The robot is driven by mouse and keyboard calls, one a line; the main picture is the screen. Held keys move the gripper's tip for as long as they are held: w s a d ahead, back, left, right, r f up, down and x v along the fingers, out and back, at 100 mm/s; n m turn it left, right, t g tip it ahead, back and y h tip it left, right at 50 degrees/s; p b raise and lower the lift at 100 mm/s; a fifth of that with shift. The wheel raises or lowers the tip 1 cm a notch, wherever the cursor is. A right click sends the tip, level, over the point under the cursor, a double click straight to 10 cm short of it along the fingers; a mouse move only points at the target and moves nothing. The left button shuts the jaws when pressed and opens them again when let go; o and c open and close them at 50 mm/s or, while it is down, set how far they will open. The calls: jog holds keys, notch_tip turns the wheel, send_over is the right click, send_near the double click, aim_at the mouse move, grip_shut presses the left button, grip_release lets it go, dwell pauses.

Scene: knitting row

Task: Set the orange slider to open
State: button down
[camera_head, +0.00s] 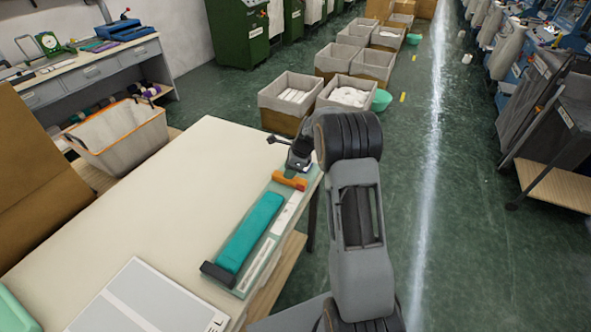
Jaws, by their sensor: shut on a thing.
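The orange slider (289,181) is a short bar lying across the far end of a pale green rail plate (272,234) on the table. A long teal block (247,232) fills the rail on the near side of the slider, with a dark end piece (218,275) at its near end. White label strips run along the plate's right side; their print is too small to read. My gripper (298,167) reaches down at the slider from behind and is shut on it. The fingertips are mostly hidden by my gripper's body and arm.
The cream table (150,205) is mostly bare left of the rail. A flat grey-and-white sheet (140,300) lies near its front. Fabric-lined bins (290,92) stand on the floor behind.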

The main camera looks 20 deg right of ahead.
jog(key=shift+w+d+r, duration=0.1)
jog(key=shift+w+d, duration=0.05)
jog(key=c, duration=0.9)
grip_release()
jog(key=shift+d, duration=0.1)
jog(key=shift+o, duration=0.7)
jog(key=b+v, duration=0.1)
jog(key=v, duration=1.2)
jog(key=shift+r, duration=0.3)
jog(key=shift+d, duration=0.15)
